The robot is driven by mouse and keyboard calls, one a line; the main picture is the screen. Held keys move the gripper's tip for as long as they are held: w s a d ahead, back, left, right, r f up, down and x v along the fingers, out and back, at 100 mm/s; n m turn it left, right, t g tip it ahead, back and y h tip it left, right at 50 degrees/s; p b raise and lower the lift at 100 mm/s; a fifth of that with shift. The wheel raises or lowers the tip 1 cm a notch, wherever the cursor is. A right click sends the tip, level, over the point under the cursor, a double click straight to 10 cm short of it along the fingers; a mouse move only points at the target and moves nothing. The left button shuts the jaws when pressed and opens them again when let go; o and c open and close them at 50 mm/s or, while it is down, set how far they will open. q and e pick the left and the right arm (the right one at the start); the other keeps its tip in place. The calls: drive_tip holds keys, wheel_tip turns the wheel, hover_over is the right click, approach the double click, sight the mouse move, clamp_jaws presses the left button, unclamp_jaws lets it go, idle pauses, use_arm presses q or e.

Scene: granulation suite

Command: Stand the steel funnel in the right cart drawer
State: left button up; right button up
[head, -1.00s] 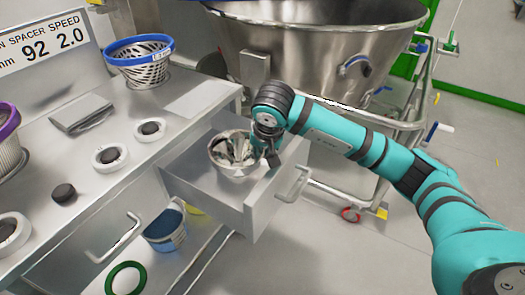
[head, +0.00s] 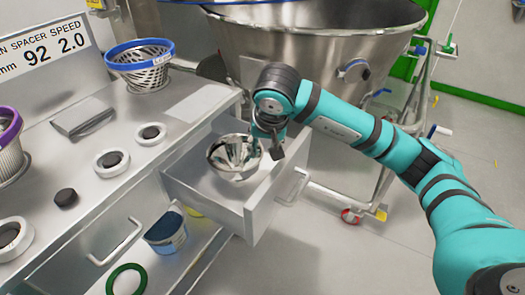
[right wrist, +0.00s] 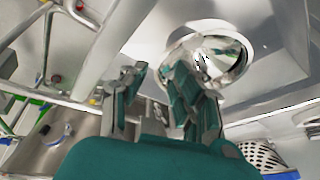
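The shiny steel funnel (head: 233,158) is inside the pulled-out right cart drawer (head: 228,212), with its wide mouth facing up. Its spout and base are hidden. In the right wrist view the funnel (right wrist: 226,52) lies beyond the tips of one finger pair, over the drawer floor. My right gripper (head: 272,150) is at the right of the funnel's rim, over the drawer. In the right wrist view its fingers (right wrist: 152,78) are apart with nothing between them. Whether a finger still touches the rim cannot be told. My left gripper is out of view.
The cart top (head: 195,95) holds a blue-rimmed basket (head: 143,68), white rings and a black knob. A big steel bowl (head: 315,45) on a wheeled frame stands behind. Floor at right is clear.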

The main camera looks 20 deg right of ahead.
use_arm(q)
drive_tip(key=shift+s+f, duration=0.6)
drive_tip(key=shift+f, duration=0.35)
use_arm(e)
drive_tip(key=v, duration=0.6)
drive_tip(key=shift+s+r, duration=0.2)
drive_tip(key=shift+r, duration=0.15)
